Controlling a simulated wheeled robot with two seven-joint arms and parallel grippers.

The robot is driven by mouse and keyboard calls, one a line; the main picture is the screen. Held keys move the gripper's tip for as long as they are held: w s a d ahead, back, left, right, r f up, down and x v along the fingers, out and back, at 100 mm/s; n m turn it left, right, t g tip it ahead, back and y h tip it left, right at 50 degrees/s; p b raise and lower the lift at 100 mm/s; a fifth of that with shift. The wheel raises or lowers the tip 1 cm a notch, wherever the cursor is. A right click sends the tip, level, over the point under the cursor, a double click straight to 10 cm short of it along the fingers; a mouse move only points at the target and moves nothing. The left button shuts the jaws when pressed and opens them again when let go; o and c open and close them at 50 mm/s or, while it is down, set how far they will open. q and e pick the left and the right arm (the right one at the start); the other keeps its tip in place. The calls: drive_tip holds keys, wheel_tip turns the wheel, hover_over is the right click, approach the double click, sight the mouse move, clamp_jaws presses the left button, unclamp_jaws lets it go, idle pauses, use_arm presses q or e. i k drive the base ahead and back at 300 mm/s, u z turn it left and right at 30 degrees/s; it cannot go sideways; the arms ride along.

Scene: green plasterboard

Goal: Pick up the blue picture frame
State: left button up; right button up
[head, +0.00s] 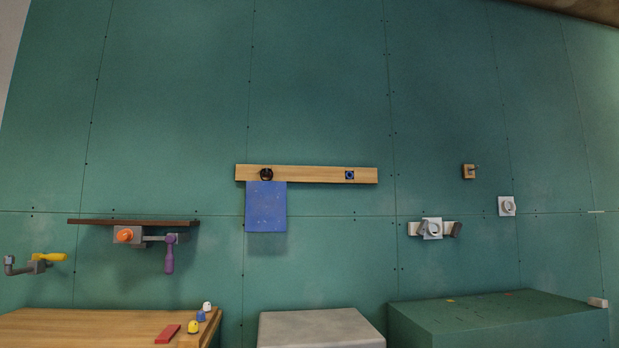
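A flat blue rectangular panel (266,212) hangs upright against the green wall, just below the left part of a wooden rail (310,174). A dark round hook or knob (266,174) sits on the rail right above it. The panel looks like the blue picture frame, but I cannot make out a border. A small dark blue square piece (349,175) is on the rail's right part; its details are too small to tell. Neither of my grippers shows in the head view, and nothing is holding the panel.
A narrow dark shelf (90,221) with an orange knob and purple handle is at left. A yellow-handled tap (42,261) is further left. A wooden table (80,325), grey block (320,330) and green box (480,320) stand below. White fixtures (432,229) are at right.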

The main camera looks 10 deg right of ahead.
sight(266, 200)
drive_tip(key=i, duration=1)
drive_tip(key=u, duration=2.15)
drive_tip(key=i, duration=1.1)
drive_tip(key=z, duration=1.7)
